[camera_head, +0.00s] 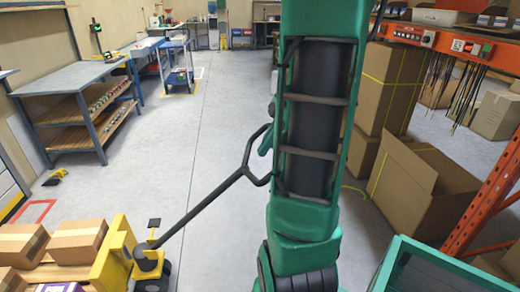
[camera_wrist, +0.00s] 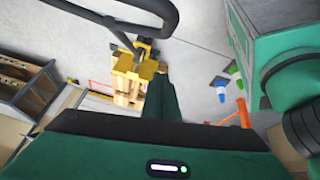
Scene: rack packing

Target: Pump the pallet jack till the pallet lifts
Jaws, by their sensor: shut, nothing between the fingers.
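The yellow pallet jack (camera_head: 118,252) stands at the lower left, its forks toward a wooden pallet (camera_head: 48,272) loaded with cardboard boxes. Its dark handle (camera_head: 205,208) slants up to the right and ends in a loop beside my green arm. In the wrist view the handle loop (camera_wrist: 140,28) crosses the top, and the jack (camera_wrist: 136,62) and loaded pallet are beyond it. My gripper (camera_wrist: 164,95) is shut and empty, close to the loop; contact cannot be told. In the head view my arm hides most of the gripper. Whether the pallet is off the floor cannot be told.
A grey workbench with shelves (camera_head: 75,80) stands at the left. Open and closed cardboard boxes (camera_head: 415,185) and an orange rack (camera_head: 490,185) fill the right. A green-rimmed bin (camera_head: 430,268) is at the lower right. The middle floor is clear.

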